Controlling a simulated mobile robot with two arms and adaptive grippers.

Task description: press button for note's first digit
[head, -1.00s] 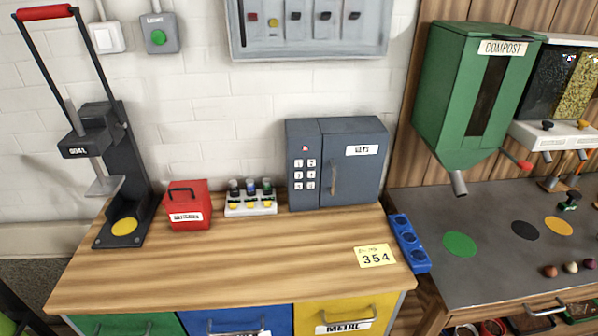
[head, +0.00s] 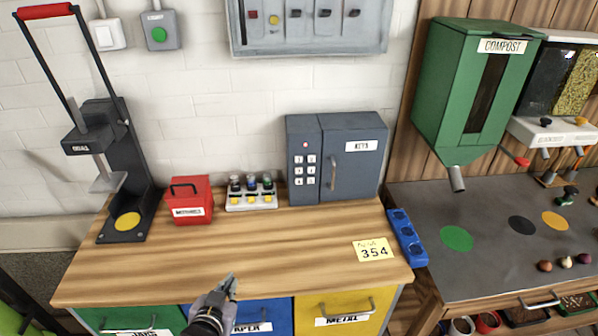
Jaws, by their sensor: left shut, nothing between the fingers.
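The yellow note (head: 374,249) lies at the front right of the wooden worktop and reads 354. The grey key safe (head: 338,158) stands at the back of the worktop, its door closed. Its keypad (head: 305,170) has two columns of white buttons under a small red light; the digits are too small to read surely. My left gripper (head: 233,279) is at the front edge of the worktop, low in the picture, shut and empty. It is well apart from the keypad, in front and to its left. My right gripper is not in view.
A red box (head: 188,200) and a white rack with small bottles (head: 251,194) stand left of the safe. A black press (head: 115,160) is at the far left. A blue tray (head: 408,238) lies at the worktop's right edge. The worktop's middle is clear.

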